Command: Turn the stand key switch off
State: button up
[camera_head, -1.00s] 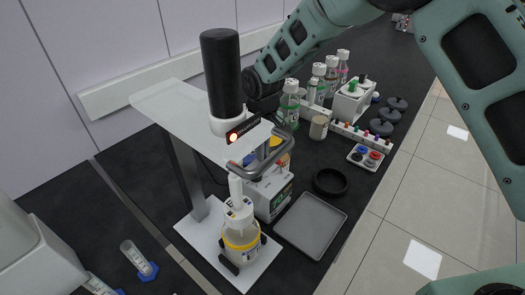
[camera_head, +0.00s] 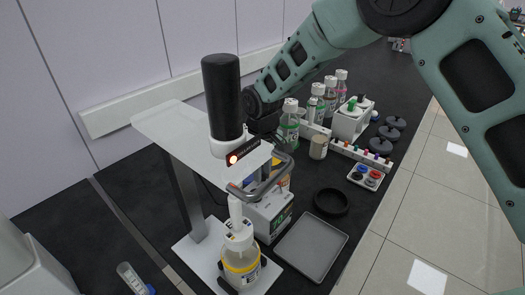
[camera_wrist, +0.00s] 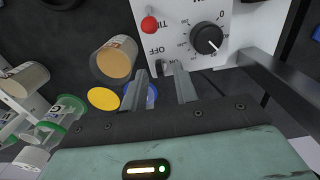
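In the wrist view a white control panel (camera_wrist: 245,25) carries a black dial, a red-tipped toggle and the printed word OFF. A small grey metal part (camera_wrist: 166,68), apparently the key switch, sits beside OFF. My gripper (camera_wrist: 159,72) is open, its two grey fingers apart on either side of that part. I cannot tell whether they touch it, nor the key's exact angle. In the head view the stand has a white top shelf (camera_head: 180,125) and a white base. My gripper's fingers are hidden there behind the black cylinder (camera_head: 221,95).
A grey bent bar (camera_head: 265,180) juts out near the black cylinder. A grey tray (camera_head: 312,246), a black ring (camera_head: 331,201) and several bottles crowd the bench.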

notch_tip(320, 180, up, 17)
jog(key=b, duration=0.3)
dwell(0.3)
jog(key=s+d+f+m+t, duration=0.1)
jog(key=s+d+f+m, duration=0.2)
jog(key=s+d, duration=0.45)
jog(key=s+d+f+m+t, duration=0.1)
jog(key=s+d+f+m, duration=0.3)
jog(key=d, duration=0.6)
jog(key=s+d+f+m+t, duration=0.1)
jog(key=s+d+m, duration=0.1)
jog(key=s+d, duration=0.6)
jog(key=s+a+r+n+g, duration=0.1)
jog(key=s+a+n+g, duration=0.2)
jog(key=s+a+n, duration=0.4)
jog(key=s+a, duration=0.5)
jog(key=a, duration=0.4)
jog(key=shift+s+a+r+n+y, duration=0.2)
jog(key=shift+s+a+n+y, duration=0.1)
